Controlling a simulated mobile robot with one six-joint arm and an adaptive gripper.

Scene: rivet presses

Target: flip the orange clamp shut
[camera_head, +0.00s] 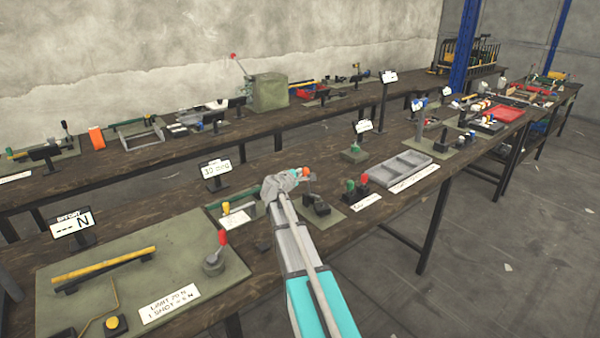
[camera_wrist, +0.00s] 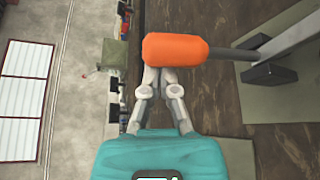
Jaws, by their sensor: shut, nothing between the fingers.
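The orange clamp handle (camera_head: 306,172) shows in the head view at the end of my arm, above the clamp's dark base (camera_head: 317,205) on a green mat. In the wrist view the orange grip (camera_wrist: 176,49) lies across the picture, with a grey rod running right to a grey lever and dark block (camera_wrist: 269,73). My gripper (camera_wrist: 157,77) is shut and empty, its fingertips right at the lower left of the orange grip. I cannot tell whether they touch it. In the head view my gripper (camera_head: 284,184) is left of the handle and partly merges with it.
A red and a green knob (camera_head: 357,184) stand right of the clamp, with a grey tray (camera_head: 402,167) beyond. A green device with a yellow knob (camera_head: 238,207) is to the left. A red-knobbed lever (camera_head: 218,254) is on the near left mat. A display sign (camera_head: 215,171) stands behind.

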